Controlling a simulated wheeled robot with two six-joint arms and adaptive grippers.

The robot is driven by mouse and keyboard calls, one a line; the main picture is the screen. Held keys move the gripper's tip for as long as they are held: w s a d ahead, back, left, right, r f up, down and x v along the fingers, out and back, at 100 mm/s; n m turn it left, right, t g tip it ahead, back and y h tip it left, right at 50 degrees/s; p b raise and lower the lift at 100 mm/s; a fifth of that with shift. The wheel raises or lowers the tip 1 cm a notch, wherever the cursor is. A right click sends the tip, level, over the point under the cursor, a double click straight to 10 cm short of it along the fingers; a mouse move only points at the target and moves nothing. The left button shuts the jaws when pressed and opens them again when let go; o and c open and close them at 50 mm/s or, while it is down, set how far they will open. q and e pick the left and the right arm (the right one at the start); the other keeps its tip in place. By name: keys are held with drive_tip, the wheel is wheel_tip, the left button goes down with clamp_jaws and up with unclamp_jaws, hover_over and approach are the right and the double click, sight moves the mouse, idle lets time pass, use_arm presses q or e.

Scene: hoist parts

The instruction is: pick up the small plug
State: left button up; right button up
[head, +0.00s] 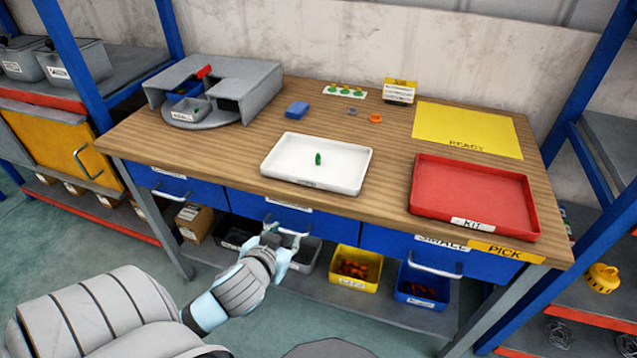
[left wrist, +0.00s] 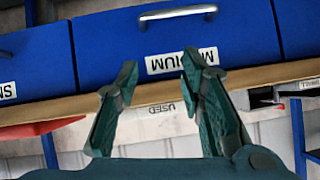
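A small green plug (head: 318,158) stands upright in the white tray (head: 284,180) near the middle of the workbench. My left gripper (head: 284,232) is in front of the bench, below the tabletop edge, by the middle blue drawer (head: 242,207). It is well apart from the plug. In the left wrist view, the left gripper (left wrist: 160,74) is open and empty, facing the drawer labelled MEDIUM (left wrist: 110,58). The plug does not show in that view. My right gripper is in neither view.
A red KIT tray (head: 477,222) and a yellow READY mat (head: 465,125) lie at the right. A grey housing (head: 245,85) with small bins stands at the back left. Drawer handles stick out below the tabletop.

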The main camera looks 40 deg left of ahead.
sight(318, 156)
use_arm(q)
drive_tip(key=w+a+r+t, duration=0.2)
drive_tip(key=w+r+t, duration=0.3)
drive_tip(key=w+r, duration=0.3)
drive_tip(key=shift+n+g, duration=0.3)
drive_tip(key=shift+n, duration=0.1)
drive_tip(key=b+x, duration=0.1)
drive_tip(key=x, duration=0.3)
drive_tip(key=b+x, duration=0.1)
drive_tip(key=x, duration=0.3)
drive_tip(key=r+b+x, duration=0.1)
drive_tip(key=x, duration=0.3)
drive_tip(key=shift+w+a, duration=0.25)
drive_tip(key=shift+a, duration=0.2)
drive_tip(key=c, duration=0.7)
